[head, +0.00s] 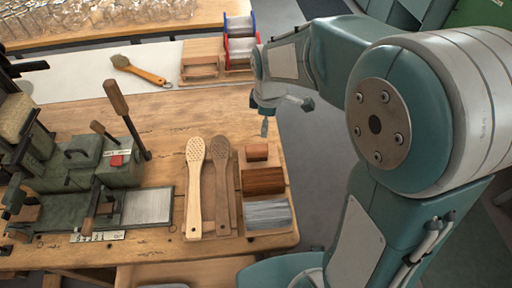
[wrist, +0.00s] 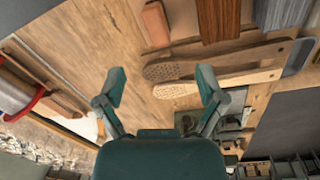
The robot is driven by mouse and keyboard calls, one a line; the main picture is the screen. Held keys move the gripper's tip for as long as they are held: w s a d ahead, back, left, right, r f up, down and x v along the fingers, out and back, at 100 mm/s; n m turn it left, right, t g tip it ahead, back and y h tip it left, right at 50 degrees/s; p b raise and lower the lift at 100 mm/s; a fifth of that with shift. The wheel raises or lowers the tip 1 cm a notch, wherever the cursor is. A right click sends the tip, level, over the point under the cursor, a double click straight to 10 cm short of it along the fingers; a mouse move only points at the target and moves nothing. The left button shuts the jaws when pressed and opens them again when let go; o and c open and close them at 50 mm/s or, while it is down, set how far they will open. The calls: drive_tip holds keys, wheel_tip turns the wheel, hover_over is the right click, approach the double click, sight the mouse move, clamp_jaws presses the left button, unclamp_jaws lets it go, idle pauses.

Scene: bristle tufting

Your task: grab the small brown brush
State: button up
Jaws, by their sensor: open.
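A small reddish-brown block (head: 257,152) lies at the far end of the tray by the table's right edge; it also shows at the top of the wrist view (wrist: 156,24). I cannot see bristles on it. A brush with a tan handle and dark head (head: 138,70) lies on the pale surface at the back left, outside the wrist view. I cannot tell which of these is the small brown brush. My gripper (head: 286,115) hangs above the table's right edge, beyond the block in the head view. It is open and empty in the wrist view (wrist: 162,88), apart from both.
A larger brown block (head: 263,180) and a grey block (head: 267,214) share the tray. Light (head: 195,190) and dark (head: 222,185) perforated paddles lie beside it. A green machine with levers (head: 105,160) stands left. Spools (head: 240,45) stand behind. The middle wood is mostly clear.

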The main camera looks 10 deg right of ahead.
sight(257, 147)
drive_tip(key=f+n, duration=0.1)
drive_tip(key=w+a+f+n, duration=0.1)
drive_tip(key=f, duration=0.1)
drive_tip(key=w+a+f+n+g, duration=0.1)
drive_tip(key=f, duration=0.1)
drive_tip(key=shift+w, duration=0.2)
wheel_tip(257, 147, down, 11)
drive_tip(key=shift+w+a+r, duration=0.1)
drive_tip(key=shift+a, duration=0.05)
clamp_jaws()
